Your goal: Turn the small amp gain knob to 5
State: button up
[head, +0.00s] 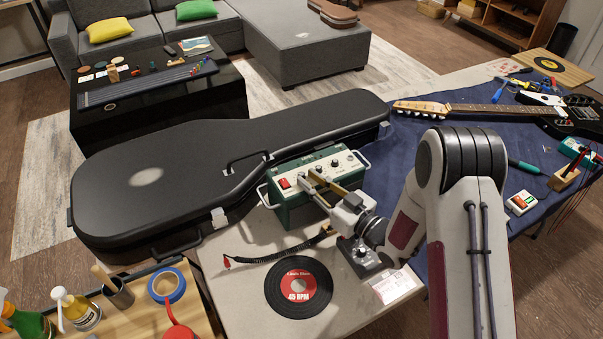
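The small amp (295,213) is a green box with a light top panel, beside the black guitar case. Its top panel carries a red switch (285,183) at the left and several small knobs, with some visible near the back right (335,163). I cannot read their labels or settings. My gripper (308,177) reaches in from the right, low over the middle of the panel. Its two fingers look spread apart, pointing left and away. The fingers hide part of the panel, and I cannot tell whether they touch a knob.
The black guitar case (150,175) lies close behind the amp. A record with a red label (298,287) and a black coiled cable (280,255) lie in front. An electric guitar (480,108) lies on the blue mat (400,150). A side bench holds blue tape (166,285) and bottles.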

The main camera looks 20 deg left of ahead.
aim_at(304, 176)
jog(key=shift+x, duration=1.9)
grip_shut()
